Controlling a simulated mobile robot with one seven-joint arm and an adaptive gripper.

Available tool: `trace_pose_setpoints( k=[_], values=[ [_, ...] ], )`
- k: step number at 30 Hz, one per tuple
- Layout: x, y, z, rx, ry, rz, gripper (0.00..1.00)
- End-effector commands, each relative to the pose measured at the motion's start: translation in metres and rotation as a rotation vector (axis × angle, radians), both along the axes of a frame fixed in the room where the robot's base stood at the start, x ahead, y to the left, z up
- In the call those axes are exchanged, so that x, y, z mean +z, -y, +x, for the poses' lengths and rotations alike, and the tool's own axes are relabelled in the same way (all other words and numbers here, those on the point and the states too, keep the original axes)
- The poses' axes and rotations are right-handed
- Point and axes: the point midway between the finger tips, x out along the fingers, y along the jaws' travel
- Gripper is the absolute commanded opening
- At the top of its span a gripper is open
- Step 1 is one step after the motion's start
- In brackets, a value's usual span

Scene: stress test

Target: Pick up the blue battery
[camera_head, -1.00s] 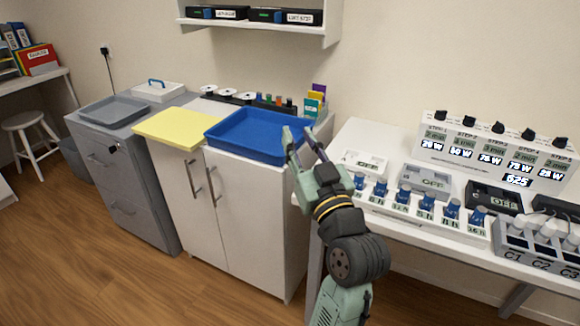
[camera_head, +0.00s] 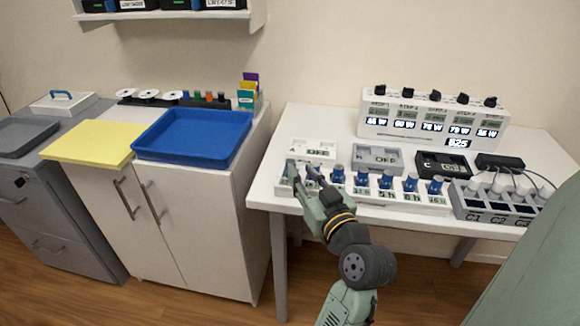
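Several blue batteries with dark blue caps stand upright in a row in a white rack (camera_head: 375,195) along the front of the white table (camera_head: 274,188). Clear ones include a battery (camera_head: 338,174), a second battery (camera_head: 386,179) and the rightmost battery (camera_head: 435,185). Small displays sit in front of them. My gripper (camera_head: 302,172) appears over the left end of the rack, its two fingers spread apart with nothing visibly held. The fingers partly hide the leftmost part of the row. I cannot tell whether they touch anything there.
Behind the rack are a white device (camera_head: 313,147), a grey device (camera_head: 377,157) and a black device (camera_head: 444,163). A grey holder (camera_head: 494,215) with white-capped items stands at the right. A blue tray (camera_head: 193,160) sits on the cabinet at left. A large green shape covers the lower right.

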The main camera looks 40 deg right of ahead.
Motion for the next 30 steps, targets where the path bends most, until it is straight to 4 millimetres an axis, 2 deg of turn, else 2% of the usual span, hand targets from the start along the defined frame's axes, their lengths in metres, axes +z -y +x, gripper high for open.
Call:
trace_pose_setpoints(
  k=[5, 9, 18, 30],
  values=[
    [-0.011, 0.005, 0.026, 0.003, -0.003, 0.006, 0.26],
    [-0.010, 0.010, 0.041, 0.000, -0.002, 0.002, 0.26],
    [-0.012, 0.011, 0.045, 0.000, -0.002, 0.001, 0.25],
    [-0.012, 0.011, 0.045, -0.001, -0.001, 0.001, 0.00]
  ],
)
